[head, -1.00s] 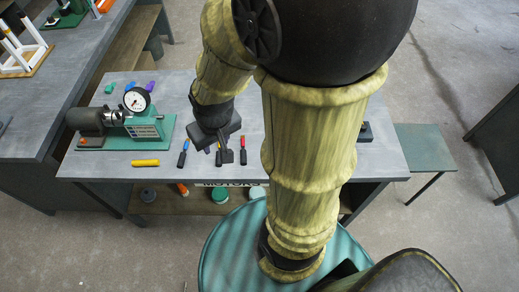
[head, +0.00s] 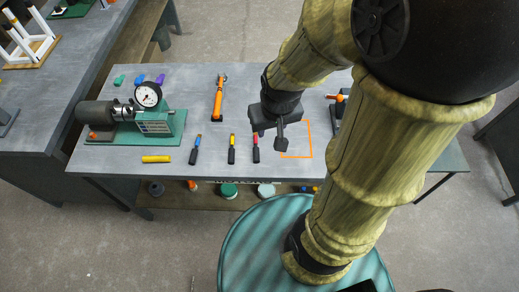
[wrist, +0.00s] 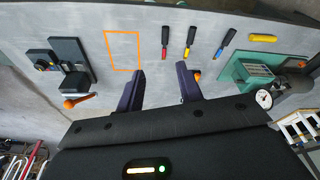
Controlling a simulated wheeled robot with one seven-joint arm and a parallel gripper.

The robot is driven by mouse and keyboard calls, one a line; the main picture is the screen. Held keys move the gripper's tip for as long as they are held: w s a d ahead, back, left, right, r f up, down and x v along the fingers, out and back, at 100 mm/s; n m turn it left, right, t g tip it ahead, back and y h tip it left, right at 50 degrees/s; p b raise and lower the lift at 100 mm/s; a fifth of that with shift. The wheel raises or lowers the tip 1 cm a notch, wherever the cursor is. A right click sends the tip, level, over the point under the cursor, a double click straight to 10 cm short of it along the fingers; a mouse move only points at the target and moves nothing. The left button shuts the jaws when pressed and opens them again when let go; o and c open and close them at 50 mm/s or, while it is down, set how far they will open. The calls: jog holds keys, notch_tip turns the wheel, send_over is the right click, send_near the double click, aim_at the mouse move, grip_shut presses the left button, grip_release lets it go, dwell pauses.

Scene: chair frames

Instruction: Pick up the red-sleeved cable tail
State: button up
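The red-sleeved cable tail (head: 256,145) lies on the bench, the right one of three tails, with its red part toward the back and a black end toward the front edge. It also shows in the wrist view (wrist: 165,42), beyond my fingertips and roughly in line with the gap. My gripper (head: 269,140) is above the bench, just right of the red tail in the head view. In the wrist view my gripper (wrist: 160,76) has its two fingers spread, with nothing between them.
A yellow-sleeved tail (head: 232,148) and a blue-sleeved tail (head: 195,148) lie to the left. A yellow marker-like piece (head: 156,159), a green test device with a dial (head: 160,122) and an orange tool (head: 219,97) are on the bench. An orange outline (wrist: 122,33) marks bare bench.

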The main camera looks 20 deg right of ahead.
jog(key=shift+o, duration=1.1)
jog(key=m+g+b, duration=0.3)
jog(key=b, duration=0.4)
send_over(256, 148)
notch_tip(256, 148, down, 11)
jog(key=shift+w+d+r, duration=0.1)
jog(key=shift+w, duration=0.25)
notch_tip(256, 148, down, 12)
jog(key=shift+f, duration=0.15)
